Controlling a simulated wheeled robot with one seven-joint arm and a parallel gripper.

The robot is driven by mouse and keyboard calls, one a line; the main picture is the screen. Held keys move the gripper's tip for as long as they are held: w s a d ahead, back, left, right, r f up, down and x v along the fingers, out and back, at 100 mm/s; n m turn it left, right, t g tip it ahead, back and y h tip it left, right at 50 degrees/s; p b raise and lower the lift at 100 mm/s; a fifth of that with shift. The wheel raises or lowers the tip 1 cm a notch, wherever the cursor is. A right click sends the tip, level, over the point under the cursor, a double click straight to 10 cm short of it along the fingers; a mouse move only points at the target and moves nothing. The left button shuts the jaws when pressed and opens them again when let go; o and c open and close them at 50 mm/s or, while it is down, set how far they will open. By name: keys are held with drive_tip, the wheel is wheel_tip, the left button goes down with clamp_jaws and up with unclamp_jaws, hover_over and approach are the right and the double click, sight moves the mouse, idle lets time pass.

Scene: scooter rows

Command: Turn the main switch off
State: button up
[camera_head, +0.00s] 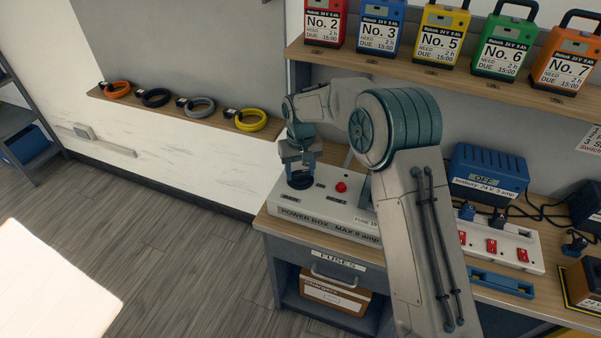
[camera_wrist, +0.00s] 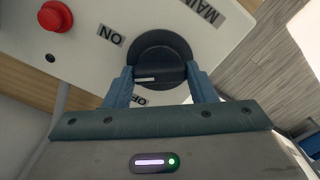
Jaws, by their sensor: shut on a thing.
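The main switch is a round black knob with a raised handle (camera_wrist: 158,72) on the white power box (camera_head: 340,215). My gripper (camera_wrist: 160,88) is shut on the handle, one finger on each side. In the head view my gripper (camera_head: 298,160) points down onto the knob (camera_head: 299,182) at the box's left end. A white mark on the handle lies left of its middle in the wrist view. The ON label (camera_wrist: 112,35) is up and left of the knob, the MAIN label (camera_wrist: 203,11) up and right. The OFF label (camera_wrist: 140,101) is partly hidden below it.
A red button (camera_head: 341,187) stands on the box beside the knob. A blue charger (camera_head: 488,172) and a white strip with red switches (camera_head: 508,248) are to the right. Battery packs (camera_head: 440,38) line the shelf above. Cable coils (camera_head: 200,106) lie on the left ledge.

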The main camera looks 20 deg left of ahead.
sight(300, 172)
drive_tip(key=n+b, duration=0.1)
drive_tip(key=n, duration=0.4)
drive_tip(key=shift+n, duration=0.3)
drive_tip(key=n, duration=0.4)
drive_tip(key=shift+n, duration=0.6)
drive_tip(key=o, duration=1)
drive_tip(key=shift+r, duration=0.1)
wheel_tip(300, 172, up, 14)
drive_tip(key=shift+f+b, duration=0.15)
drive_tip(key=shift+b, duration=0.45)
